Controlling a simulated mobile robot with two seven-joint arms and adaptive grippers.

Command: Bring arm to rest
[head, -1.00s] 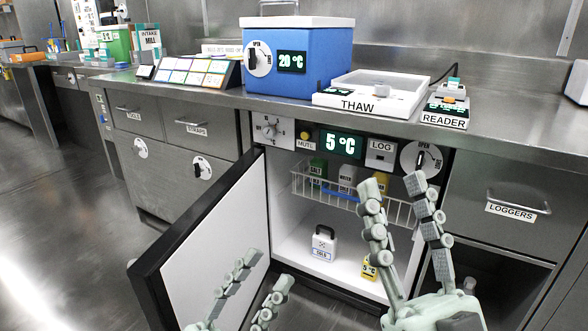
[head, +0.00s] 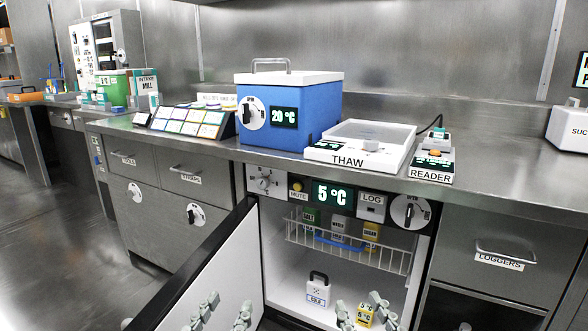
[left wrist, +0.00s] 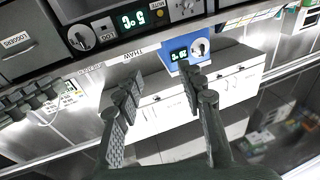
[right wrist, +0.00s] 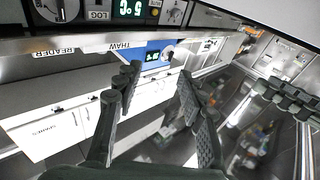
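My left gripper (head: 224,309) is at the bottom edge of the head view, in front of the open fridge door's white inner face. Its two fingers are apart with nothing between them, as the left wrist view (left wrist: 160,76) also shows. My right gripper (head: 361,304) is low in front of the open fridge compartment. Its fingers are also apart and empty, seen again in the right wrist view (right wrist: 157,77). Both arms are mostly out of the head view.
The fridge door (head: 215,270) stands open towards me at the left. The counter above holds a blue box (head: 290,105), thaw tray (head: 335,156) and reader (head: 432,166).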

